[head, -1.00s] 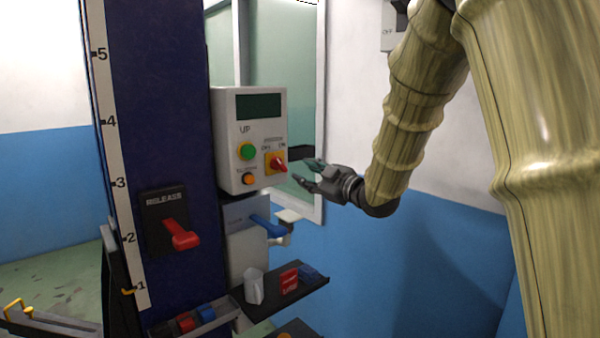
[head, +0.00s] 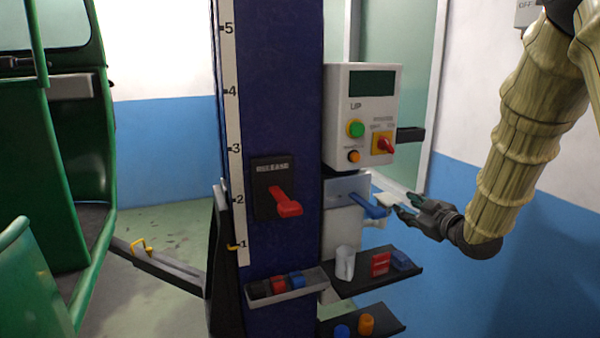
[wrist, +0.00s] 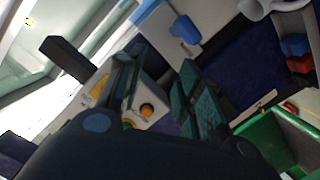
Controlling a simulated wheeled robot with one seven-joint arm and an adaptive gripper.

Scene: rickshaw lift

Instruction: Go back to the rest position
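My gripper (head: 408,208) is at the right in the head view, a little below the control box (head: 360,90) and close to the blue lever handle (head: 368,206) in the picture. In the wrist view its two fingers (wrist: 158,92) stand apart, with nothing seen between them but background. The control box has a dark display, a green button, an orange button and a red rotary switch (head: 384,145). The red release lever (head: 285,203) sits on a black plate on the blue column (head: 285,110). Whether my gripper touches the blue lever cannot be told.
A grey tray (head: 300,290) holds colored pieces. A green rickshaw (head: 65,150) is at the left. Blue wall lies behind my arm on the right.

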